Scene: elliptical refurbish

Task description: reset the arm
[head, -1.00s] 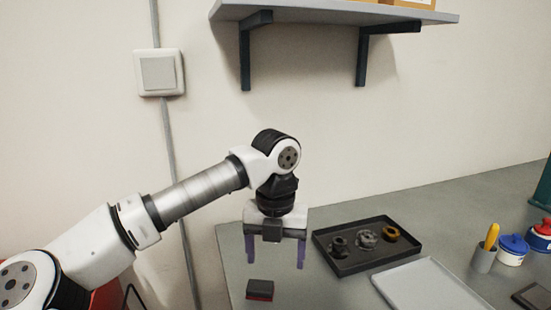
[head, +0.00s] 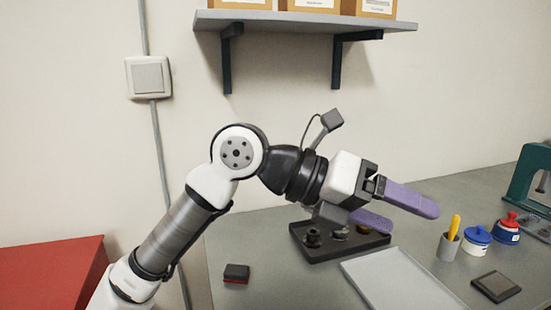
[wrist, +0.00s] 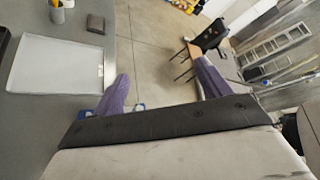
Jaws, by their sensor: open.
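My gripper (head: 405,210) is raised above the grey workbench in the head view, pointing right and slightly down. Its two purple fingers are spread apart with nothing between them. In the wrist view the gripper (wrist: 165,88) is also open and empty, with the floor beyond its fingers. My arm is bent at the elbow, and my wrist hides part of the dark tray (head: 335,252) behind it.
The workbench (head: 265,235) holds a light flat tray (head: 395,280), a black-and-red block (head: 236,273), a cup with a yellow item (head: 449,246), blue and red-lidded jars (head: 477,238) and a dark square pad (head: 496,287). A shelf (head: 300,22) hangs above. A red surface (head: 50,285) is at left.

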